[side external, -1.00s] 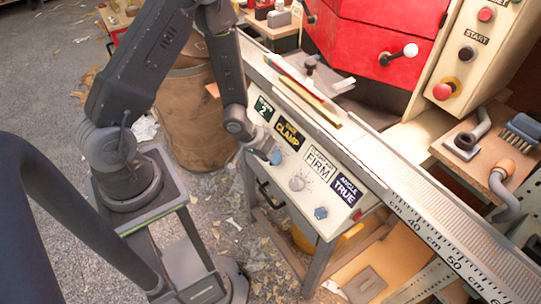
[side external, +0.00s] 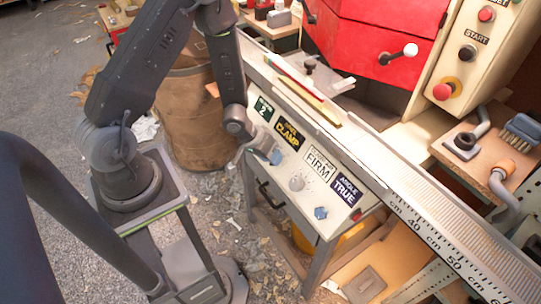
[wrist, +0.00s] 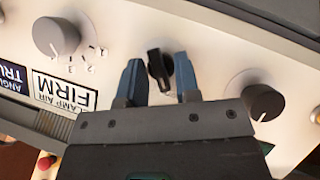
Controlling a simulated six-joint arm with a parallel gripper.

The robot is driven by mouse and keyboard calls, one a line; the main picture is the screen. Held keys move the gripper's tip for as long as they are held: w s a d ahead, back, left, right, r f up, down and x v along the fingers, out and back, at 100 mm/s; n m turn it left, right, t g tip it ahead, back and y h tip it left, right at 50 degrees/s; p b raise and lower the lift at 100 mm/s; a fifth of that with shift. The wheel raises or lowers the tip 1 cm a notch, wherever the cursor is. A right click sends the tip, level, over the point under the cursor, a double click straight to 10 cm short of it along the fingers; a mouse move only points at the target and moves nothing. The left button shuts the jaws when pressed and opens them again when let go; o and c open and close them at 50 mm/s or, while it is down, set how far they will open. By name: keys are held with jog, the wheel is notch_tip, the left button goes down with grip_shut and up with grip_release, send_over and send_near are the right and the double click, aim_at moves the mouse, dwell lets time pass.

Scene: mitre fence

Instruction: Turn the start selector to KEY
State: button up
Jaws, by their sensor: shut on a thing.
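A black pointer knob (wrist: 160,68), apparently the start selector, sits on the cream control panel (wrist: 115,25). In the wrist view my gripper (wrist: 158,76) is shut on it, with one blue fingertip on each side. The gripper also shows at the panel in the side view (side external: 274,157), where it hides that knob. I cannot read the knob's marks or tell which setting its pointer faces.
A grey round knob (wrist: 57,36) and a dark knob (wrist: 263,101) flank the gripper in the wrist view. Labels include FIRM (side external: 319,167) and TRUE (side external: 346,190). A blue knob (side external: 321,212) is farther right. The ruled fence (side external: 440,235) runs above the panel.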

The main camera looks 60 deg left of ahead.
jog(key=o, duration=0.6)
jog(key=shift+v, duration=6.95)
